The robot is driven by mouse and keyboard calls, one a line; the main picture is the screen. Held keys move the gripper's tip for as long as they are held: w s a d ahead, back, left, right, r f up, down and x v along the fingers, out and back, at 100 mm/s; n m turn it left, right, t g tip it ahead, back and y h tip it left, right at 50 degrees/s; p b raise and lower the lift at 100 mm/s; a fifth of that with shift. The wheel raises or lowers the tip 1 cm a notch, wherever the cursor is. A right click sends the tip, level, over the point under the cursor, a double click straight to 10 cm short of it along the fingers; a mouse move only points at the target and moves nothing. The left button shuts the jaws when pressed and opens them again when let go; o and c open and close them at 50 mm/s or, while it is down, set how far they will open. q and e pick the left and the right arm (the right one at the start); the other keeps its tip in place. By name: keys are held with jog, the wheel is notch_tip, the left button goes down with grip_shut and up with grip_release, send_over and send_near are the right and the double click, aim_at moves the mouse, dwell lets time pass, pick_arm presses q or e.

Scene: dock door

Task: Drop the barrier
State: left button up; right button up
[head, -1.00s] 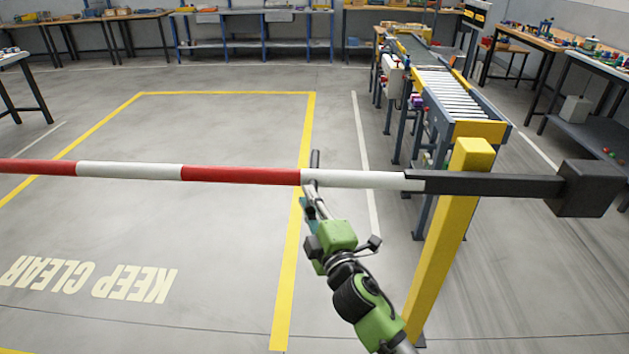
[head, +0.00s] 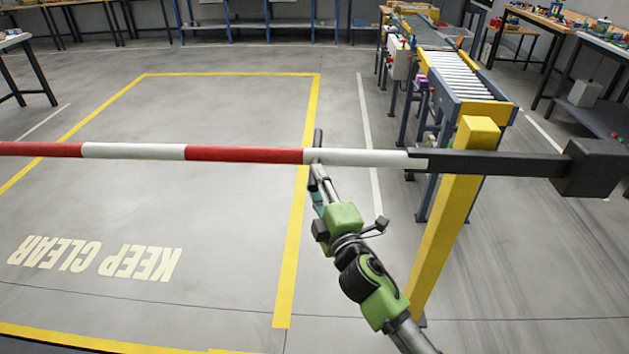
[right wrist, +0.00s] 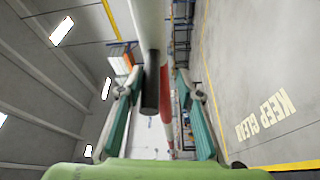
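The barrier boom (head: 240,153) is a red and white bar that lies about level across the head view. Its dark right end section (head: 490,163) crosses the yellow post (head: 447,225) and ends in a black block (head: 592,168). A short dark handle (head: 318,137) stands out at the boom; it also shows in the right wrist view (right wrist: 151,88). My right gripper (head: 317,172) is at the boom's white section by the handle. In the right wrist view its fingers (right wrist: 159,78) are spread, with handle and boom between them. Contact is unclear. My left gripper is out of view.
A roller conveyor (head: 455,75) stands behind the post. Workbenches (head: 597,47) line the right and back.

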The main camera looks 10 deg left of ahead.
jog(key=shift+a+r, duration=0.15)
jog(key=shift+s, duration=0.2)
jog(key=v, duration=1.1)
jog(key=shift+s+d, duration=0.25)
jog(key=shift+s, duration=0.05)
